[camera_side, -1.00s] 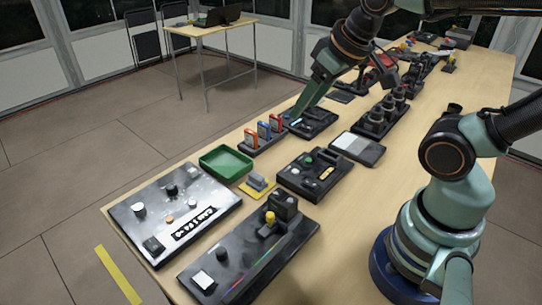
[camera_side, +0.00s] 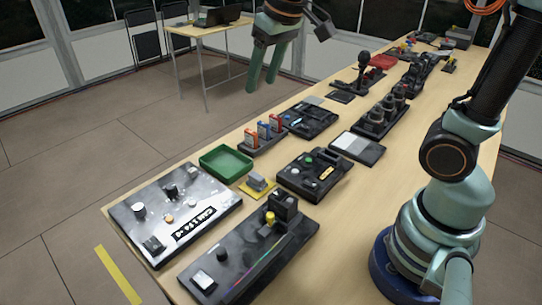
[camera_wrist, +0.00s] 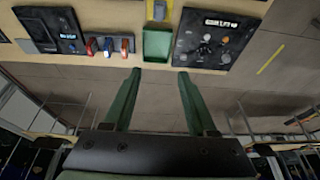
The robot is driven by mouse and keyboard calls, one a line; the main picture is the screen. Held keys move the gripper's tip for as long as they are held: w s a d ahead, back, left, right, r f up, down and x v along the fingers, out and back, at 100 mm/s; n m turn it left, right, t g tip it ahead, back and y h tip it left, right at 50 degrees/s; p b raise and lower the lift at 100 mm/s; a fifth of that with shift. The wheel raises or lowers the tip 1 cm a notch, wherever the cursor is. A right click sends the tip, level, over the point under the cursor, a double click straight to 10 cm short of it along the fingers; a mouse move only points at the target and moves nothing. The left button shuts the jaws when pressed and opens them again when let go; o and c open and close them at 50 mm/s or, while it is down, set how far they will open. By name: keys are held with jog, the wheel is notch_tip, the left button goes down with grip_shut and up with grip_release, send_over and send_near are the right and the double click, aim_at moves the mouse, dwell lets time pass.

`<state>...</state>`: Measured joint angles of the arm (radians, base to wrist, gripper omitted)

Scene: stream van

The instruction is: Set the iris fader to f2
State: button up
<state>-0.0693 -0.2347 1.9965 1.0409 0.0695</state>
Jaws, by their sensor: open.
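My gripper (camera_side: 261,86) is open and empty, raised in the air beyond the far-left edge of the table, with its fingers pointing down. In the wrist view its two green fingers (camera_wrist: 160,76) are apart. A black panel with a small lit display (camera_side: 312,118) lies behind the row of coloured cards; it also shows at upper left in the wrist view (camera_wrist: 50,30). A long dark panel with a yellow knob and a coloured stripe (camera_side: 250,250) lies at the front. I cannot tell which control is the iris fader, nor read any f-mark.
A green tray (camera_side: 226,163), coloured cards in a holder (camera_side: 263,134), a grey-black panel with knobs (camera_side: 175,212) and a black button box (camera_side: 312,173) crowd the near table. Dark round controls (camera_side: 380,117) stand farther back.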

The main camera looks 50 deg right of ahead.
jog(key=w+a+f+g, duration=0.1)
jog(key=w+a+f, duration=0.1)
jog(key=w, duration=0.3)
jog(key=w+a+f+g, duration=0.1)
jog(key=w+a+f, duration=0.15)
jog(key=w, duration=0.35)
jog(key=g, duration=0.2)
send_over(192, 170)
notch_tip(192, 170, down, 9)
notch_tip(192, 170, down, 12)
jog(key=shift+w+f, duration=0.1)
grip_shut()
dwell(0.8)
